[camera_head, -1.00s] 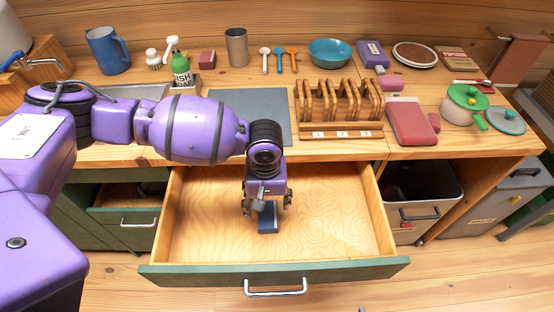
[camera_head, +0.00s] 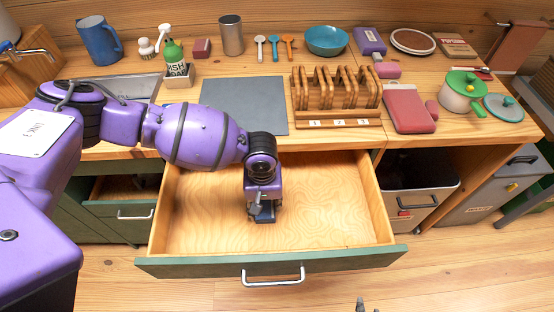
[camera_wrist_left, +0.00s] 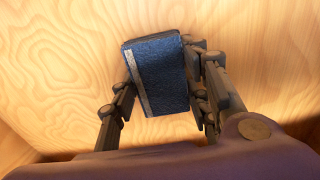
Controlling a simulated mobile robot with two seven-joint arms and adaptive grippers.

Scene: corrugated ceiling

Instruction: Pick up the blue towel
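The blue towel (camera_head: 265,218) is a small folded dark blue block with a pale stripe along one edge. It is inside the open drawer, near the middle of its floor. My left gripper (camera_head: 264,212) points down over it. In the left wrist view, the towel (camera_wrist_left: 163,78) lies between the two fingers of the left gripper (camera_wrist_left: 162,62). The fingers meet its opposite edges, and it sits slightly tilted between them. In the head view the gripper hides much of it. My right gripper is not clearly in view.
The drawer (camera_head: 330,215) is otherwise empty, with wooden walls and a green front (camera_head: 200,267). A bin (camera_head: 420,200) stands right of the drawer.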

